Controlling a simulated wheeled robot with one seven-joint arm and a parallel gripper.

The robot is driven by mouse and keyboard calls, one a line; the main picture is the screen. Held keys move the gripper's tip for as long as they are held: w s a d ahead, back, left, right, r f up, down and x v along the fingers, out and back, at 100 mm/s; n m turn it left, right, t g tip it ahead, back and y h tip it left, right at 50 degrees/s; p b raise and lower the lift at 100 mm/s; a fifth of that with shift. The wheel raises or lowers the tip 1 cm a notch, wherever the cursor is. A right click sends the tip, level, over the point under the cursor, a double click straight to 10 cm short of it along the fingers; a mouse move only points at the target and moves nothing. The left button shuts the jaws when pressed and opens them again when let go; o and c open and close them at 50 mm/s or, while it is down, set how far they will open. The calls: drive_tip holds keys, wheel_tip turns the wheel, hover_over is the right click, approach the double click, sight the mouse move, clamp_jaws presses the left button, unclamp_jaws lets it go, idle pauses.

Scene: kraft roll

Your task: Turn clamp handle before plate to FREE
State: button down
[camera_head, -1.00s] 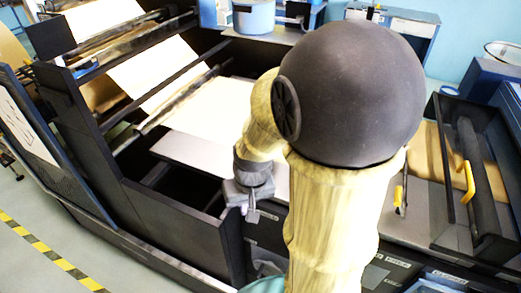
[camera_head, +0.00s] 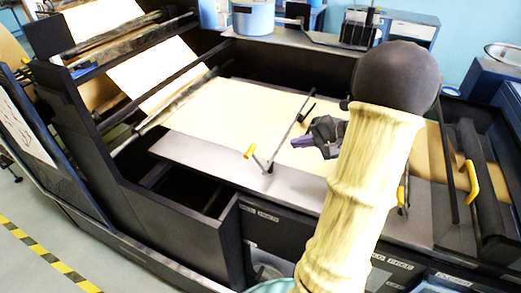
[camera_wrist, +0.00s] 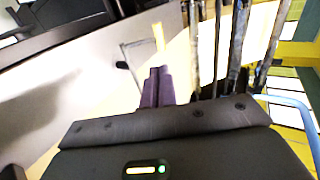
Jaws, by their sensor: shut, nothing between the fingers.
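The clamp handle (camera_head: 249,152) has a yellow grip and stands at the front edge of the grey plate (camera_head: 205,160). From its foot a thin rod runs up and right across the paper to a dark end. My gripper (camera_head: 296,142) is to the right of the yellow grip, with purple fingers shut and empty, apart from the grip. In the wrist view the shut fingers (camera_wrist: 157,72) point toward the yellow grip (camera_wrist: 157,38); the thin clamp bar shows left of them. Part of the table behind my arm is hidden.
Kraft paper (camera_head: 235,105) covers the bed behind the plate. A dark open well (camera_head: 180,190) lies left of it. Two more yellow handles stand at right, one (camera_head: 401,195) beside my arm, one (camera_head: 471,175) by a dark roller. Front panel labels are too small to read.

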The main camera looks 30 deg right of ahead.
sight(252, 151)
drive_tip(key=p+x, duration=0.5)
drive_tip(key=x, duration=0.9)
drive_tip(key=shift+p, duration=0.35)
drive_tip(key=shift+f, duration=0.1)
drive_tip(key=shift+w+a+f+g+h+b, duration=0.3)
drive_tip(key=shift+w+a+g+h+b, duration=0.1)
drive_tip(key=shift+w+a+b, duration=0.15)
drive_tip(key=shift+s, duration=0.1)
